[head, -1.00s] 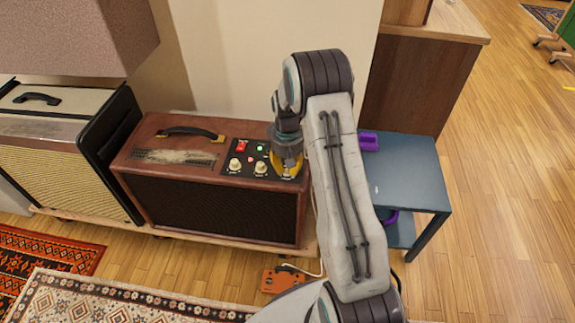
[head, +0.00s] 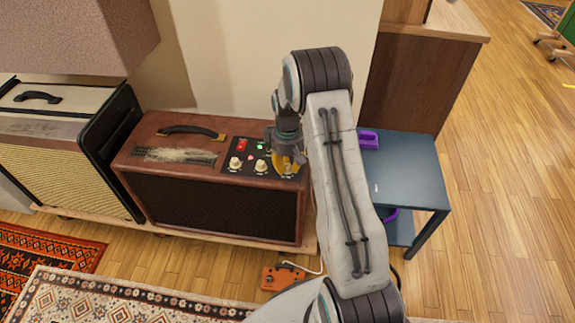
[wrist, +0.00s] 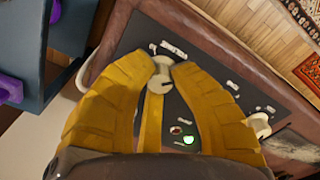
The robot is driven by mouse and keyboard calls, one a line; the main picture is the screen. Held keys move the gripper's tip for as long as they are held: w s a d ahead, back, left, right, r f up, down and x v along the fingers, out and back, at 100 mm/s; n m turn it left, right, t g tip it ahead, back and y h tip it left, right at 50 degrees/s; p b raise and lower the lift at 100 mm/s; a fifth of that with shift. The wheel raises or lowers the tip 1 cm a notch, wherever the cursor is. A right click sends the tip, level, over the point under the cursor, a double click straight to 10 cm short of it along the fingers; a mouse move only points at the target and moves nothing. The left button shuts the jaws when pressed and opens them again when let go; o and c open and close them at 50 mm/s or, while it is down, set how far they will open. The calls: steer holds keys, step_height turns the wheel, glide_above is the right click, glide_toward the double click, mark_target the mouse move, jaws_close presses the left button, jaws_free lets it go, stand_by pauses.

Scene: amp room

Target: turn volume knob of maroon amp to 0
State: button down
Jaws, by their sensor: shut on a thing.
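The maroon amp (head: 218,200) sits on a low wooden board, with a black control panel (head: 229,169) at the right of its top. Two cream knobs, a left one (head: 235,163) and a middle one (head: 261,166), show clear of my gripper. My gripper (head: 287,170) points down at the panel's right end. In the wrist view its yellow fingertips are shut on the rightmost cream knob (wrist: 160,80), which has a dark pointer mark. A neighbouring knob (wrist: 260,125) stands free to the right.
A red switch (head: 242,146) and a green light (head: 260,147) are on the panel. A blue-grey table (head: 410,170) with purple items stands right of the amp. A cream amp (head: 50,165) stands left. An orange pedal (head: 281,278) lies on the floor in front.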

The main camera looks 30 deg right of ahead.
mark_target(287, 165)
steer(key=shift+s+f, duration=0.1)
steer(key=c, duration=1.1)
jaws_free()
step_height(287, 165, up, 10)
steer(key=shift+r, duration=1.05)
